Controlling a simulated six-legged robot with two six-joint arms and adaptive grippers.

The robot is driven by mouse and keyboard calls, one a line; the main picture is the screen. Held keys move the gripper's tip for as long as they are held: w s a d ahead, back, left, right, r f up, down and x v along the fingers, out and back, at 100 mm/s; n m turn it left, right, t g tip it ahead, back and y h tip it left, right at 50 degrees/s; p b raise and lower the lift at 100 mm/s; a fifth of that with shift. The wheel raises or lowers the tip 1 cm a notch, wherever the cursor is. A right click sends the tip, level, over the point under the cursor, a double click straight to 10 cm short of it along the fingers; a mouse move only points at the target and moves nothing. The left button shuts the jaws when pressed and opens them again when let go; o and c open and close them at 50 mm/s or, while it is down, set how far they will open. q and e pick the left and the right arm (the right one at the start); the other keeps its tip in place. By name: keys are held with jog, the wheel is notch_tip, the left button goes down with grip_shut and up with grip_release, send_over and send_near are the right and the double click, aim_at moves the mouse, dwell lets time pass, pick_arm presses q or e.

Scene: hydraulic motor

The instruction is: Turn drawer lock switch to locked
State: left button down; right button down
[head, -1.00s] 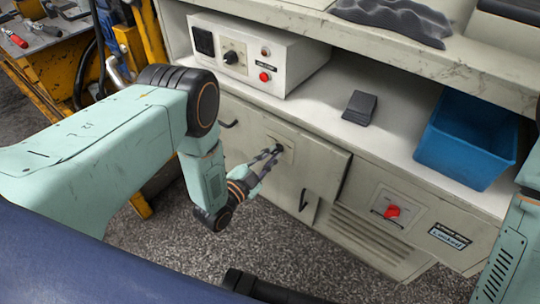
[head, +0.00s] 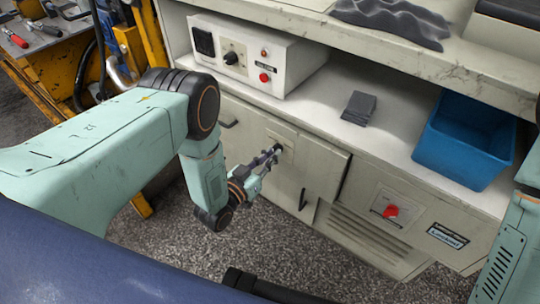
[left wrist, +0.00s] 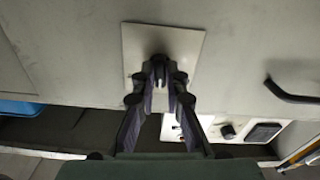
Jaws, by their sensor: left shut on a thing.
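A small dark switch knob sits on a pale square plate (left wrist: 190,45) on the grey cabinet front. My left gripper (left wrist: 160,82) reaches this plate, its two dark fingers closed around the knob (left wrist: 160,60). In the head view my left gripper (head: 272,157) is at the same plate (head: 287,137), and its fingers partly hide the knob. I cannot read the knob's position. A label reading "Locked" (head: 448,236) is on the cabinet at the lower right. My right gripper is out of view.
A red knob (head: 391,211) sits on another panel to the right, above vent slats. A dark bar handle (left wrist: 292,95) projects beside the plate.

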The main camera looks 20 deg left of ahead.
pick_arm(q)
jog(key=shift+n, duration=3.7)
jog(key=c, duration=1.4)
grip_release()
jog(key=v, duration=1.2)
